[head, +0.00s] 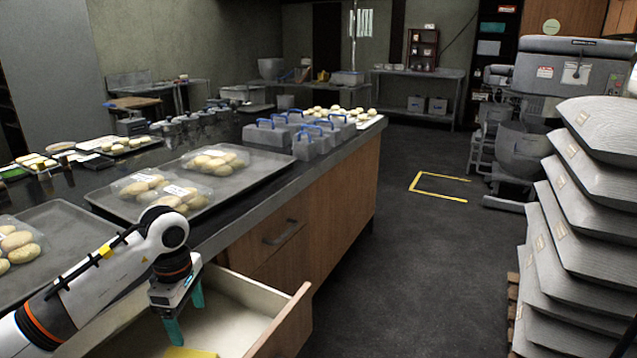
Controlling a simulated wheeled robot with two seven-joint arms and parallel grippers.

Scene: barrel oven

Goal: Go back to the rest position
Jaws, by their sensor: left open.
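My left gripper (186,316) comes in from the left at the front of the view. Its two teal fingers point down and are spread apart, with nothing between them. It hangs over an open wooden drawer (292,322) that is pulled out of the counter. A yellow item (190,352) lies low in the drawer, partly cut off by the bottom edge of the view. My right gripper is not in view.
The counter (340,190) carries trays with bagged buns (211,160) and grey boxes with blue handles (310,140). A tall stack of sacks (590,200) stands at the right. The floor (400,260) between is clear, with a yellow marking further back.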

